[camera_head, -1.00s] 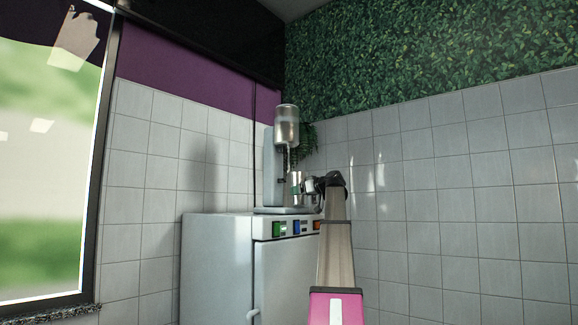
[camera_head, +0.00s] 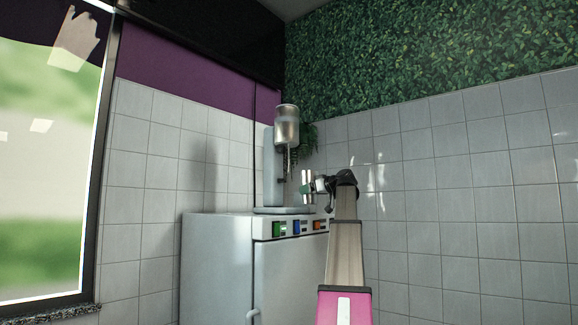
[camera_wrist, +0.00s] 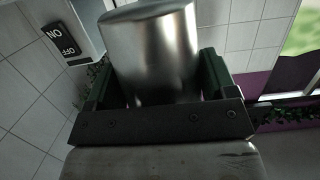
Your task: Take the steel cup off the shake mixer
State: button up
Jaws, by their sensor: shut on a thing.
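The shake mixer (camera_head: 270,160) stands on top of the white cabinet, with a shiny metal-and-clear head above a pale base. Its ON/OFF switch side shows at the upper left of the wrist view (camera_wrist: 84,22). The steel cup (camera_wrist: 152,50) fills the middle of the wrist view, between the green fingers of my gripper (camera_wrist: 150,95). In the head view the cup (camera_head: 307,180) is small, to the right of the mixer's column, with my gripper (camera_head: 308,188) on it. My gripper is shut on the cup.
The white cabinet (camera_head: 217,265) has green, blue and orange labelled switches along its upper front edge. A tiled wall (camera_head: 440,200) stands behind and to the right. A green plant (camera_head: 309,136) hangs behind the mixer head. A window is at the left.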

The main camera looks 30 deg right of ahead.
jog(key=shift+f+v, duration=0.2)
jog(key=shift+v, duration=1.7)
